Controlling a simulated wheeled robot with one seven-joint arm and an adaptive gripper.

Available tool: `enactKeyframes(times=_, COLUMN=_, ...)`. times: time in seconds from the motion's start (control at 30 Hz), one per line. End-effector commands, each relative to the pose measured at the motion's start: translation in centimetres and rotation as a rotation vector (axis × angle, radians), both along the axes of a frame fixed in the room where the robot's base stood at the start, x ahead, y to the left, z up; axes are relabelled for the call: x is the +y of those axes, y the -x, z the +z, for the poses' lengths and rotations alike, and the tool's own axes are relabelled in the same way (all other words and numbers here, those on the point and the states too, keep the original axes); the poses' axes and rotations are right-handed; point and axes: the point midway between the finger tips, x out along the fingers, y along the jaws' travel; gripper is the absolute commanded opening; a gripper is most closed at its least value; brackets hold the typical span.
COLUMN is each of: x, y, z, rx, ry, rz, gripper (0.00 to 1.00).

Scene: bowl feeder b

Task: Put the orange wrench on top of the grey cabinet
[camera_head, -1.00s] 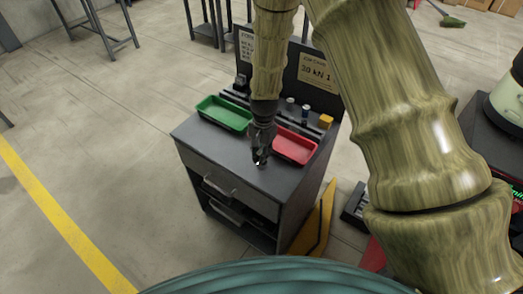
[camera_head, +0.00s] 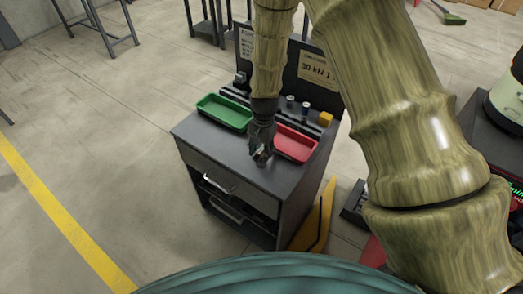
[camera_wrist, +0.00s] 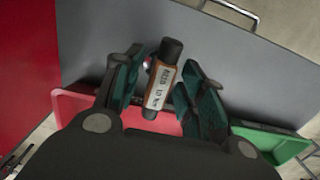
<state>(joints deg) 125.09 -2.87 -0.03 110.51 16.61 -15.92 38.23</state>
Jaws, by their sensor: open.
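The grey cabinet (camera_head: 205,146) stands in the middle of the head view, its dark flat top clear towards the front. My gripper (camera_head: 261,157) is low over that top, in front of the red tray.
A green tray (camera_head: 225,112) and a red tray (camera_head: 295,143) lie on the cabinet, left and right of my gripper. Behind them are small cylinders, a yellow block (camera_head: 326,119) and an upright dark panel (camera_head: 290,62) with paper signs. The top's front left is free.

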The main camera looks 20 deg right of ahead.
Motion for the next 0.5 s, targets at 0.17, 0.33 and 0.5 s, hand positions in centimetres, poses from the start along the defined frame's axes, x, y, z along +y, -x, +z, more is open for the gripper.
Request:
enactKeyframes(times=0.17, x=-0.1, y=-0.1, z=1.2, rx=-0.003, ry=0.0, rz=0.0, gripper=0.41)
enactKeyframes(times=0.33, x=-0.2, y=-0.2, z=3.2, rx=-0.004, ry=0.001, rz=0.0, gripper=0.41)
enactKeyframes(times=0.5, x=-0.3, y=-0.2, z=5.1, rx=-0.003, ry=0.001, rz=0.0, gripper=0.41)
